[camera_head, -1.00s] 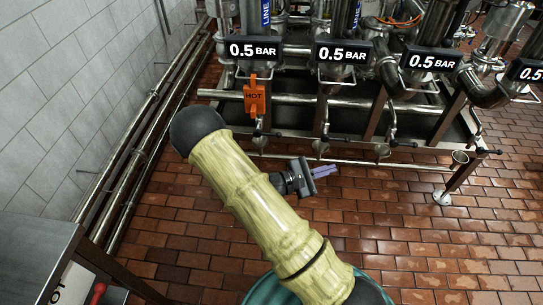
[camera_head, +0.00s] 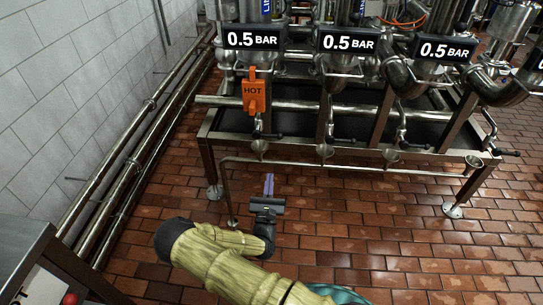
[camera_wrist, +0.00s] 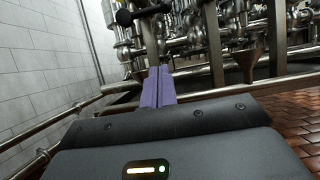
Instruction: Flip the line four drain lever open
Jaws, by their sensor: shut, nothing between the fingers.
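A row of drain outlets with small black-handled levers runs along the front of the pipe rack. In the head view I see a leftmost lever (camera_head: 268,135), then one to its right (camera_head: 342,140), another (camera_head: 413,145) and a far right one (camera_head: 506,153). The line numbers are not readable, so I cannot tell which is line four. My gripper (camera_head: 268,184) is shut and empty, its purple fingers pointing at the rack, in front of and apart from the leftmost lever. In the wrist view the fingers (camera_wrist: 158,88) are together, with a black-ended lever (camera_wrist: 142,13) beyond them.
Wall pipes (camera_head: 125,165) line the left. A metal cabinet (camera_head: 35,240) stands at lower left. Tiled floor is clear at right.

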